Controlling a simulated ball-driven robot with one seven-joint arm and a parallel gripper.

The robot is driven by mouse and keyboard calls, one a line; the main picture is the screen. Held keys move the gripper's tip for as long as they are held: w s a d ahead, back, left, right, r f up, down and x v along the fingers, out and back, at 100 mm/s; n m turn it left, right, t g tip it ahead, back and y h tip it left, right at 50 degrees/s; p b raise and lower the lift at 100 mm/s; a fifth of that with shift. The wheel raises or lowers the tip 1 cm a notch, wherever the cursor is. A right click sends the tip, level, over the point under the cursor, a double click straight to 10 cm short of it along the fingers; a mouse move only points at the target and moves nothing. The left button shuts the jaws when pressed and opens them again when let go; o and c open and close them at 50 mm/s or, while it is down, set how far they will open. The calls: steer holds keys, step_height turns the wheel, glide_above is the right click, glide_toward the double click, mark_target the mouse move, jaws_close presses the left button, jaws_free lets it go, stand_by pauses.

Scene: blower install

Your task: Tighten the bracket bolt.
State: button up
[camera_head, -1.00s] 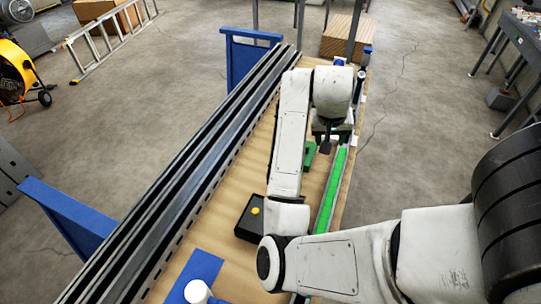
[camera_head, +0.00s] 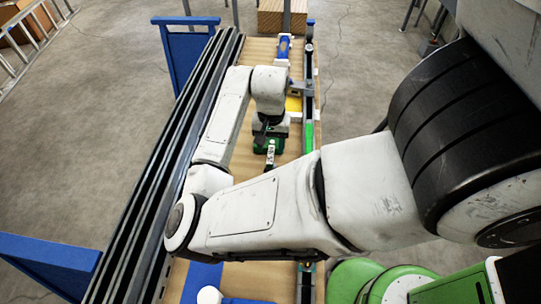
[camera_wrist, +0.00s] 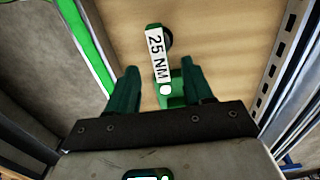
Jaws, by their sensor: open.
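My gripper (camera_wrist: 160,72) has two dark green fingers spread apart, pointing down toward the bench. A green tool (camera_wrist: 171,95) with a white "25 NM" label (camera_wrist: 157,54) shows between and just beyond the fingers; they are not closed on it. In the head view, my gripper (camera_head: 268,130) is over the same tool (camera_head: 270,150) on the wooden bench top. Whether a finger touches the tool cannot be told. A bracket bolt cannot be made out in either view.
The long wooden bench (camera_head: 262,50) has dark rails (camera_head: 160,190) along its left side and a green strip (camera_head: 309,136) along its right. A blue item (camera_head: 284,45) and a yellow piece (camera_head: 293,103) lie farther up. Blue end panels (camera_head: 190,55) stand at the left.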

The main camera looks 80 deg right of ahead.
mark_target(271, 151)
steer(key=shift+d+f+p, duration=0.15)
steer(key=shift+f+p, duration=0.1)
steer(key=shift+f, duration=0.95)
steer(key=shift+d+f+p, duration=0.1)
steer(key=shift+f+p, duration=0.15)
steer(key=shift+f, duration=0.9)
steer(key=shift+c, duration=0.5)
jaws_close()
